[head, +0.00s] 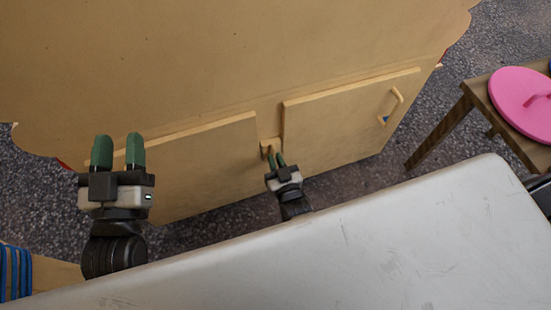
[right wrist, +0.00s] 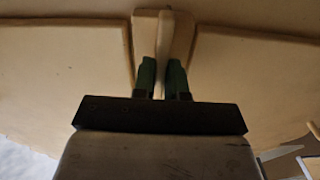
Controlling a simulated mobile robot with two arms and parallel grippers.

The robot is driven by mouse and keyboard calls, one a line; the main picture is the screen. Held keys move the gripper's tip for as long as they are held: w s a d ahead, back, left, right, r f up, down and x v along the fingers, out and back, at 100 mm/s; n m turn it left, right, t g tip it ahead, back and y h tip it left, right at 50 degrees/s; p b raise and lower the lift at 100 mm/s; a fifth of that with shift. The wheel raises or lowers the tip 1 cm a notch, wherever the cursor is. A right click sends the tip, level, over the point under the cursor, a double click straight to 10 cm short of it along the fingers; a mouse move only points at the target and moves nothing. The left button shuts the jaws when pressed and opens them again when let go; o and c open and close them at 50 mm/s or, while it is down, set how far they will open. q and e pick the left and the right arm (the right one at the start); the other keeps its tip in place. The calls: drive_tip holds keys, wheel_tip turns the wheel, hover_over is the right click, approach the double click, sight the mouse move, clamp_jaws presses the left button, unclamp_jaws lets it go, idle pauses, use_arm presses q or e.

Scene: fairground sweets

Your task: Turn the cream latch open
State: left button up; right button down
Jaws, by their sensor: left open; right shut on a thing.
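The cream latch (head: 265,148) is on the front of the cream cabinet, between two doors. In the right wrist view the latch (right wrist: 168,45) is an upright bar on a small backing block (right wrist: 145,32). My right gripper (head: 277,158) is at the latch, its green fingers closed on the bar's lower part; they also show in the right wrist view (right wrist: 163,75). The fingers hide part of the bar. My left gripper (head: 118,152) is open and empty, in front of the left door (head: 200,165), away from the latch.
The right door (head: 345,120) has a bar handle (head: 396,98). A pale worktop (head: 400,240) lies in front of the cabinet. A wooden stool (head: 450,122) with a pink round lid (head: 515,95) stands at the right. Speckled floor is clear between stool and cabinet.

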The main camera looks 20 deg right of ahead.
use_arm(q)
drive_tip(key=shift+f+g, duration=0.3)
use_arm(e)
drive_tip(key=shift+f+n, duration=0.1)
drive_tip(key=shift+n, duration=0.2)
drive_tip(key=c, duration=1.2)
unclamp_jaws()
drive_tip(key=shift+o, duration=0.2)
drive_tip(key=shift+s, duration=0.55)
use_arm(q)
wheel_tip(320, 180, down, 8)
drive_tip(key=s+a+g+y+p, duration=0.1)
drive_tip(key=g+y+p, duration=0.1)
drive_tip(key=g, duration=0.4)
drive_tip(key=shift+a+r+g+p, duration=0.25)
drive_tip(key=shift+a+g+p, duration=0.1)
drive_tip(key=shift+a+g, duration=0.05)
use_arm(e)
drive_tip(key=s, duration=0.9)
drive_tip(key=shift+s+d, duration=0.15)
drive_tip(key=shift+s, duration=0.2)
